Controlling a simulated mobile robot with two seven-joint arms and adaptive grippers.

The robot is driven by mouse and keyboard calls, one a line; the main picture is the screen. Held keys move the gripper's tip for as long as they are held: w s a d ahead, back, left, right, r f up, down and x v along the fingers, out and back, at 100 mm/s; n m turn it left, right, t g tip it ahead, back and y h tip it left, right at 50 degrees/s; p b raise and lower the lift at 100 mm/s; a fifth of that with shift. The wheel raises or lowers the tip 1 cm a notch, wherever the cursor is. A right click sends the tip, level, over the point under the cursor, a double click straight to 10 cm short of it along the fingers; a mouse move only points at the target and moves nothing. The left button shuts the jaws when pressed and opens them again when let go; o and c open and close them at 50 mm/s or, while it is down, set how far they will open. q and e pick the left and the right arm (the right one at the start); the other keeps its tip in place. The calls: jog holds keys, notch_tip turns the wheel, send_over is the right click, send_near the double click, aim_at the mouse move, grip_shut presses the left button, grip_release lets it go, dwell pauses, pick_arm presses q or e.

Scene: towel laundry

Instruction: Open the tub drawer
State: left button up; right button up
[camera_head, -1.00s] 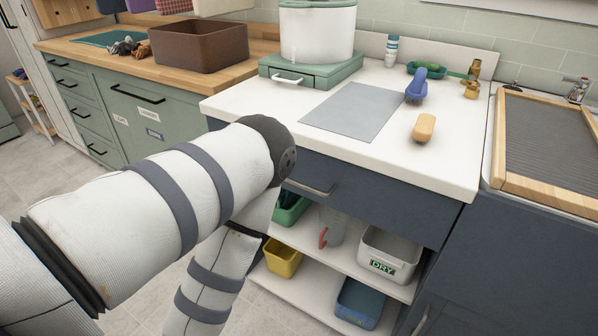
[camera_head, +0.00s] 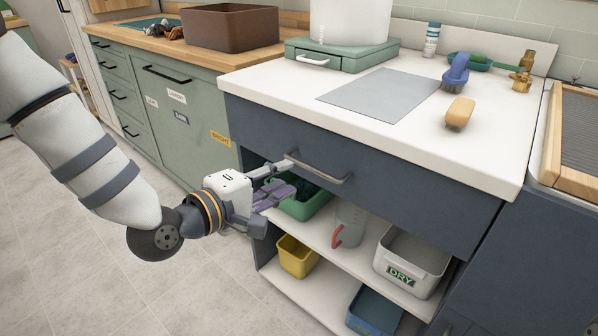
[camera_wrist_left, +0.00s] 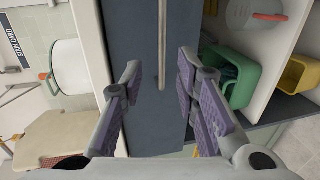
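The dark blue drawer (camera_head: 390,188) under the white worktop is shut, its front flush with the cabinet. Its metal bar handle (camera_head: 320,168) runs along the front; in the left wrist view the handle (camera_wrist_left: 162,40) stands upright in the picture. My left gripper (camera_head: 282,177) is open and empty by the left end of this handle. In the left wrist view, its purple-padded fingers (camera_wrist_left: 158,80) lie either side of the handle's line; I see no clear contact. The white tub (camera_head: 347,22) stands on a green base (camera_head: 335,60) with its own small handle. My right gripper is out of view.
Below the drawer, open shelves hold a green bin (camera_head: 305,207), a jug (camera_head: 349,226), a grey DRY bin (camera_head: 412,263) and a yellow bin (camera_head: 297,257). A brush (camera_head: 460,112) lies on the worktop. Floor in front is clear.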

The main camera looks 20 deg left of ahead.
aim_at(308, 168)
pick_arm(q)
jog(key=b+x, duration=0.1)
jog(key=x, duration=0.7)
jog(key=shift+w+d+f, duration=0.1)
jog(key=shift+w+d, duration=0.05)
jog(key=shift+w, duration=0.25)
grip_shut()
